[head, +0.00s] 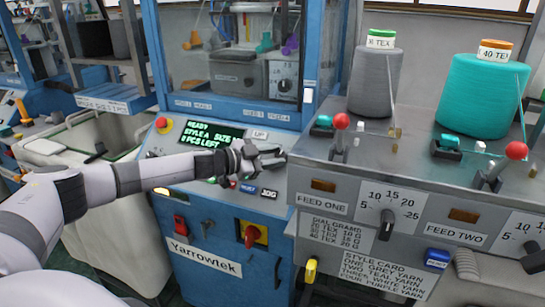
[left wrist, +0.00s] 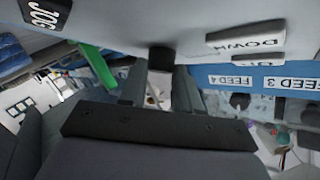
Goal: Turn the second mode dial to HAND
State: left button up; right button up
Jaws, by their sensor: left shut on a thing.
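My left gripper (head: 268,157) reaches over the sloping control panel of the blue Yarrowtek machine (head: 285,180), at the panel's right side. In the left wrist view its two dark fingers (left wrist: 160,88) are shut on a small black knob (left wrist: 160,58) that stands out from the grey panel. This knob appears to be the mode dial. Its HAND mark and pointer cannot be made out. In the head view the gripper hides the knob. My right gripper is not in view.
Beside the gripper are a green display (head: 212,135), a JOG button (head: 268,193) and a red stop button (head: 161,122). A red switch on a yellow plate (head: 251,234) sits below. To the right, a grey feed unit (head: 320,150) carries yarn cones and red-knobbed levers.

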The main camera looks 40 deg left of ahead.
pick_arm(q)
jog(key=shift+w+a+r+m+g+h, duration=0.1)
jog(key=shift+m+g+h, duration=0.2)
jog(key=shift+m+g, duration=0.25)
jog(key=shift+w+a+r+m+g+h, duration=0.1)
jog(key=shift+m+g+h, duration=0.25)
jog(key=shift+m, duration=0.4)
jog(key=shift+m+g+h, duration=0.25)
jog(key=shift+m+g, duration=0.25)
jog(key=shift+m, duration=0.1)
jog(key=o, duration=1.1)
jog(key=shift+c, duration=0.2)
jog(key=v, duration=0.7)
jog(key=shift+s+a, duration=0.15)
